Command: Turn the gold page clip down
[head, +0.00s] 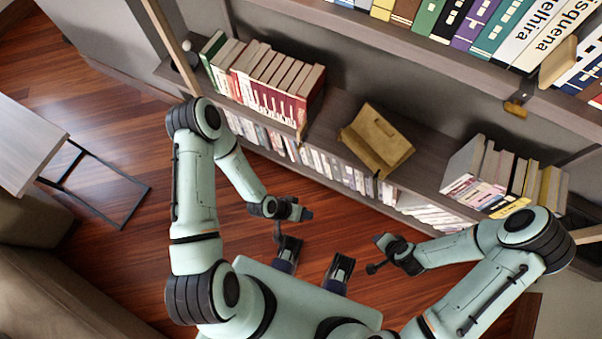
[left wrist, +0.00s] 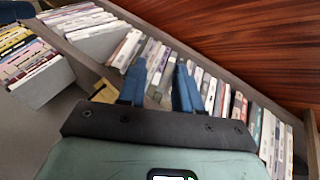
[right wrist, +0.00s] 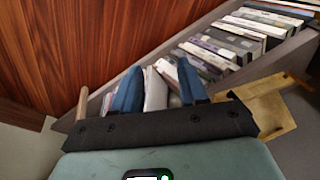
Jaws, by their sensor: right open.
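A tan-gold wooden stand (head: 368,150) sits tilted on the middle shelf between two groups of books. A small golden piece (head: 385,127) shows on its face and may be the page clip; its position is too small to tell. The stand also shows in the right wrist view (right wrist: 265,105) and, partly hidden by my gripper, in the left wrist view (left wrist: 103,92). My left gripper (head: 292,224) is open and empty, in front of the shelves, well apart from the stand. My right gripper (head: 377,254) is open and empty, also apart from it.
Red and white books (head: 275,85) stand left of the stand, and more books (head: 490,175) right of it. The upper shelf (head: 430,55) overhangs at the back with a brass bracket (head: 517,104). A lower book row (head: 330,165) runs below. A side table (head: 25,140) stands left.

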